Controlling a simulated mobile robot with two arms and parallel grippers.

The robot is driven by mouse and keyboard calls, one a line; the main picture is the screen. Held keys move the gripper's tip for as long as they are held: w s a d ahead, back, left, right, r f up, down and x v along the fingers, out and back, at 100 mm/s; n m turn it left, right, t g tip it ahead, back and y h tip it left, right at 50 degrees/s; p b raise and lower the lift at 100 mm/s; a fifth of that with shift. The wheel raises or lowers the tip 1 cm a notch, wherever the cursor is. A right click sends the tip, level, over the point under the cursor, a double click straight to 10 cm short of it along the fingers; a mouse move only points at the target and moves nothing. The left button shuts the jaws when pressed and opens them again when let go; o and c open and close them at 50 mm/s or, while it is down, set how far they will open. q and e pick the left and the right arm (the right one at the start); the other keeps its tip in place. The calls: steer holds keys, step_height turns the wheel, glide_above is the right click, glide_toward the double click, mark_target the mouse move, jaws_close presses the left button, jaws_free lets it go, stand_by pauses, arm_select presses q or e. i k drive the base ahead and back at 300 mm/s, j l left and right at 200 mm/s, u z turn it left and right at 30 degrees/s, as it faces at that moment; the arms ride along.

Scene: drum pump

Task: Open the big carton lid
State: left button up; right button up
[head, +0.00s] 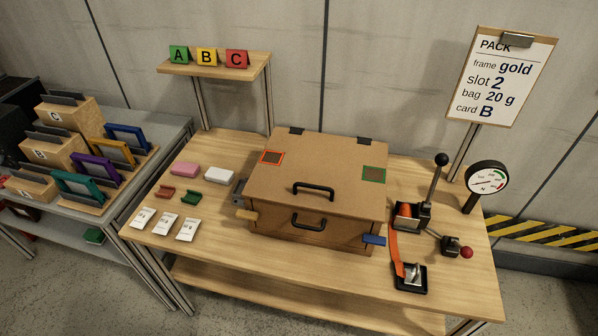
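The big carton (345,238) is a brown box on the wooden table. Its lid (327,165) lies shut on top, with black hinges along the back edge and a black handle (314,188) near the front edge. A second black handle (308,221) is on the front face. The inside is hidden. Neither gripper is in view.
Pink, white, red and green blocks and several white packets (187,229) lie left of the carton. A lever press (408,214), an orange strap and a gauge (487,179) stand to its right.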

mark_target(297, 167)
steer(key=i+j+z, duration=0.2)
steer(key=j, duration=0.4)
steer(key=j+z, duration=0.25)
steer(key=j, duration=0.35)
